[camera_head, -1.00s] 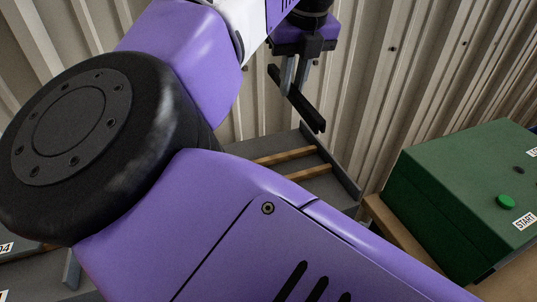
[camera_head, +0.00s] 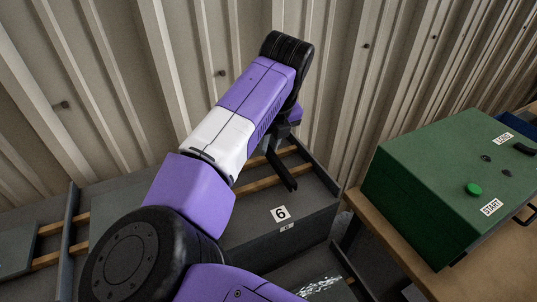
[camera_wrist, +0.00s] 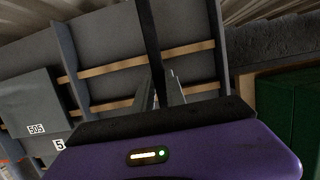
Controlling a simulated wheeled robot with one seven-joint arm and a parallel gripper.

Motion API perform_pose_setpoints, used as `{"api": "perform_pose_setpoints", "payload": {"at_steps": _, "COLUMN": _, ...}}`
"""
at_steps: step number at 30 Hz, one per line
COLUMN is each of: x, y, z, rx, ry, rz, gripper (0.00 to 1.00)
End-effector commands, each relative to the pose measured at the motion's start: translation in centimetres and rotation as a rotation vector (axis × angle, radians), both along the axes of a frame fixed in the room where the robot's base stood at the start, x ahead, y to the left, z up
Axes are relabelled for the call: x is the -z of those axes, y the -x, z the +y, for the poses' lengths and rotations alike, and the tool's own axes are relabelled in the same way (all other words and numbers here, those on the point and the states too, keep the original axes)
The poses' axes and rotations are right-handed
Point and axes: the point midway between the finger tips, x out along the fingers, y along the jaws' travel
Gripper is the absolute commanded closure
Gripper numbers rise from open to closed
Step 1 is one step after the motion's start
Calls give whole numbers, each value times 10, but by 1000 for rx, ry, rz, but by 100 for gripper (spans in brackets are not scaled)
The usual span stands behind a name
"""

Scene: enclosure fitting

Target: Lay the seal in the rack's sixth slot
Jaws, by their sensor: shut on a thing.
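The seal (camera_head: 282,172) is a thin black bar. My gripper (camera_head: 274,147) is shut on it and holds it tilted over the rack's sixth slot, which has a grey front (camera_head: 300,222) labelled 6. In the wrist view the seal (camera_wrist: 149,35) runs up from between the fingers (camera_wrist: 162,95), across the slot's two wooden rails (camera_wrist: 195,48). I cannot tell whether the seal touches the rails. My forearm hides part of the slot and most of the gripper in the head view.
A grey divider (camera_head: 318,166) bounds the slot on the right. A neighbouring slot to the left holds a grey panel marked 505 (camera_wrist: 30,100). A green box (camera_head: 430,185) with a START button stands on a wooden bench at right. A corrugated wall (camera_head: 340,70) rises behind.

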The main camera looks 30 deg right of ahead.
Motion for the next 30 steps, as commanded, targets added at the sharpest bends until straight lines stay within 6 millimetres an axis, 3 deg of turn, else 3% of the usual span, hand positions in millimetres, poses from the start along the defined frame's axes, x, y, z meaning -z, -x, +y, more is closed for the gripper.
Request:
{"api": "perform_pose_setpoints", "payload": {"at_steps": 9, "x": 38, "y": 1, "z": 0, "rx": 0, "ry": 0, "rz": 2, "gripper": 100}}
{"api": "perform_pose_setpoints", "payload": {"at_steps": 21, "x": 45, "y": 0, "z": 0, "rx": 0, "ry": -1, "rz": 0, "gripper": 100}}
{"api": "perform_pose_setpoints", "payload": {"at_steps": 22, "x": 44, "y": 0, "z": 0, "rx": 0, "ry": -1, "rz": 0, "gripper": 78}}
{"api": "perform_pose_setpoints", "payload": {"at_steps": 24, "x": 43, "y": 0, "z": 0, "rx": 0, "ry": -1, "rz": 0, "gripper": 64}}
{"api": "perform_pose_setpoints", "payload": {"at_steps": 30, "x": 43, "y": 0, "z": 0, "rx": 0, "ry": 0, "rz": 0, "gripper": 62}}
